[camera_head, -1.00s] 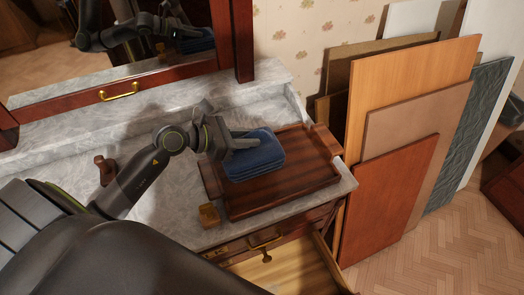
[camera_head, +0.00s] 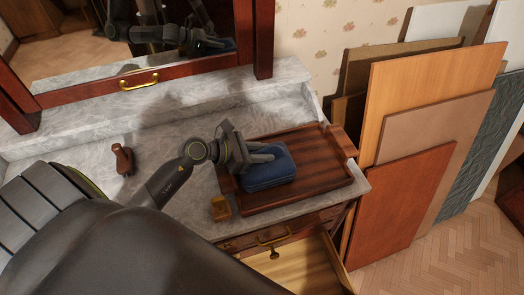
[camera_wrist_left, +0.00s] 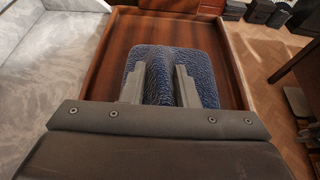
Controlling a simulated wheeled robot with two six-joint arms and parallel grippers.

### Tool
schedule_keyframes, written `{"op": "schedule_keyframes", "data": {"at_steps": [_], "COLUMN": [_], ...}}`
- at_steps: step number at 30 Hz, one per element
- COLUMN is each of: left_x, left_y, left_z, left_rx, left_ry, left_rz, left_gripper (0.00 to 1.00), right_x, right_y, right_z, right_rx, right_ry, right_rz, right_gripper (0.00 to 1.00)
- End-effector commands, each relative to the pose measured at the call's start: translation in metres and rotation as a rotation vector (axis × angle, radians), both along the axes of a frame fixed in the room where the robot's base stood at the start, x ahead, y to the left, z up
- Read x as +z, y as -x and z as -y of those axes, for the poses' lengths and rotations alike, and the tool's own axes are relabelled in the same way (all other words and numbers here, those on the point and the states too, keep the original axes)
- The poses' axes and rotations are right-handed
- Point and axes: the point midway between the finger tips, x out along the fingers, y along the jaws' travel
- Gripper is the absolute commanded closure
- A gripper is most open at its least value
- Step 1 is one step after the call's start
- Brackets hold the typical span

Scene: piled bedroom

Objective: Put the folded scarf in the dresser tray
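The folded scarf (camera_head: 268,170) is a dark blue, rounded bundle in the left part of the dresser tray (camera_head: 325,175), a dark wooden tray with raised sides. It appears to rest on the tray floor. My left gripper (camera_head: 268,153) is over the scarf from the left. In the left wrist view the fingers (camera_wrist_left: 162,85) stand on both sides of a raised ridge of the scarf (camera_wrist_left: 205,70), with the ridge between them; their lower ends are partly hidden. The tray (camera_wrist_left: 105,55) surrounds the scarf there. My right gripper is not in view.
The tray stands on a grey marble dresser top (camera_head: 160,135). An open drawer (camera_head: 300,268) juts out below. A mirror rises behind; boards (camera_head: 405,200) lean at right.

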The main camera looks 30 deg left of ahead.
Motion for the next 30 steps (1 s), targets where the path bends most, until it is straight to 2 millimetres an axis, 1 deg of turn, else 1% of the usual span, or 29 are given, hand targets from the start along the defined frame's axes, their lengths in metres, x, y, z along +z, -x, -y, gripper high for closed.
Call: {"op": "schedule_keyframes", "data": {"at_steps": [1, 3, 4, 11, 15, 16, 19, 30], "left_x": [0.001, 0.001, 0.001, 0.001, 0.006, 0.003, 0.006, 0.025], "left_y": [0.0, 0.0, 0.0, 0.0, 0.0, 0.002, 0.01, 0.046], "left_z": [0.0, 0.0, 0.0, 0.0, 0.0, -0.002, -0.01, -0.042], "left_rx": [0.0, 0.0, 0.0, 0.0, 0.0, 0.0, 0.0, -0.002], "left_ry": [0.0, 0.0, 0.0, 0.0, -0.001, -0.003, -0.007, -0.007], "left_rz": [0.0, 0.0, 0.0, 0.0, 0.001, 0.0, 0.001, -0.002], "left_gripper": [0.66, 0.57, 0.55, 0.55, 0.55, 0.55, 0.55, 0.55], "right_x": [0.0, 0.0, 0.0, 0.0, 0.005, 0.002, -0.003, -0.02], "right_y": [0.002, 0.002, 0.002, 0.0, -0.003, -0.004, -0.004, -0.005], "right_z": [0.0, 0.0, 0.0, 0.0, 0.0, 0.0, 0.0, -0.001], "right_rx": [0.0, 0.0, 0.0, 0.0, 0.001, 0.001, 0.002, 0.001], "right_ry": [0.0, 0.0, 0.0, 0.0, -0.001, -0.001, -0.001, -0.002], "right_rz": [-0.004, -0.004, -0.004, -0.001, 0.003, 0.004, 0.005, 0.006], "right_gripper": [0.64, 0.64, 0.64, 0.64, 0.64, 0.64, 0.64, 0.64]}}
